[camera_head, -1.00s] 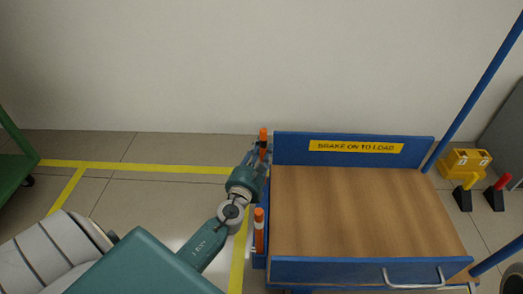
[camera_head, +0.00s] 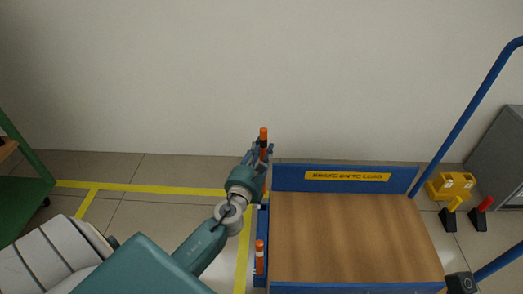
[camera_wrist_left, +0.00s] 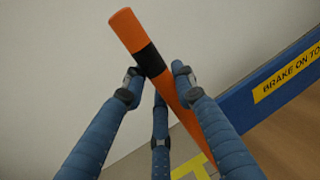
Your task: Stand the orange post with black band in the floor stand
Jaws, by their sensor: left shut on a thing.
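The orange post with black band (camera_head: 263,134) is upright in the head view, its top showing above my left gripper (camera_head: 258,153). My left gripper is shut on it. In the left wrist view the post (camera_wrist_left: 127,30) runs diagonally between the blue fingers of the left gripper (camera_wrist_left: 160,78), with its black band near the fingertips. Its lower end is out of clear sight. My right gripper is not in view.
A blue cart with a wooden deck (camera_head: 350,235) and a blue end board (camera_head: 290,177) is right of my left arm. Black holders with yellow (camera_head: 454,204) and red (camera_head: 486,204) handles are at the right. A green rack (camera_head: 30,190) is at the left.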

